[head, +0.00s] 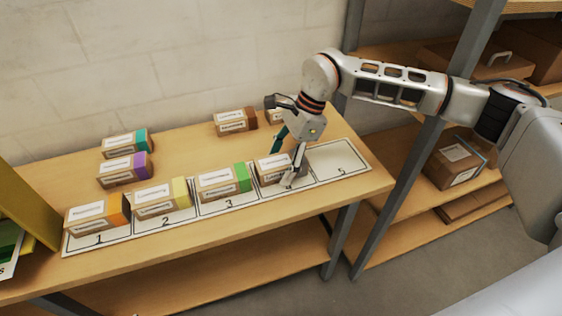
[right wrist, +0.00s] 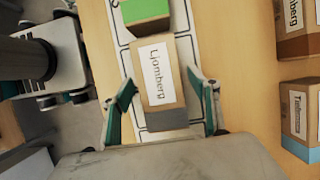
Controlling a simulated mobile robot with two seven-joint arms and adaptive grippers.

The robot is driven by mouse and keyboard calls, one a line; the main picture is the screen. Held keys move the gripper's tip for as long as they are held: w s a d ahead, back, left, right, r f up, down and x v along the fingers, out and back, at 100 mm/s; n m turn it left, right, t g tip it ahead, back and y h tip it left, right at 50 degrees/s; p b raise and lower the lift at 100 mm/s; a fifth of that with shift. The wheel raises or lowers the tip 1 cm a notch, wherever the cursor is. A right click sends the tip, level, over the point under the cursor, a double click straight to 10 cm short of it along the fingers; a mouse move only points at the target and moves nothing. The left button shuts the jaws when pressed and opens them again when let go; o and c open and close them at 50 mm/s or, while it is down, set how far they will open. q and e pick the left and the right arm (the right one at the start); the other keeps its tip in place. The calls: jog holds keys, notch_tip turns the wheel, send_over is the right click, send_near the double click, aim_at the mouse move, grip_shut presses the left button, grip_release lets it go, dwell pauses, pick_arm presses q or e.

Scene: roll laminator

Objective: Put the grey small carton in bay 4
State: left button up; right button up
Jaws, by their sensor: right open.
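The grey small carton (head: 270,169), brown with a white label and a grey end, sits in bay 4 of the white numbered strip (head: 343,161). In the right wrist view the carton (right wrist: 156,80) lies flat, its label reading "Ljomberg" and its grey end towards my gripper. My right gripper (head: 285,158) is over bay 4 and open. In the right wrist view its fingers (right wrist: 160,86) stand apart on either side of the carton, with small gaps. The gripper partly hides the carton and the bay number in the head view. My left gripper is not in view.
Orange (head: 97,214), yellow (head: 161,197) and green (head: 223,182) marked cartons fill bays 1 to 3; bay 5 is empty. Teal (head: 125,143), purple (head: 124,170) and brown (head: 235,121) marked cartons stand behind. A shelf rack (head: 385,185) is at the right.

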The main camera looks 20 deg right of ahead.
notch_tip(320, 180, up, 10)
jog(key=shift+r, duration=0.1)
dwell(0.4)
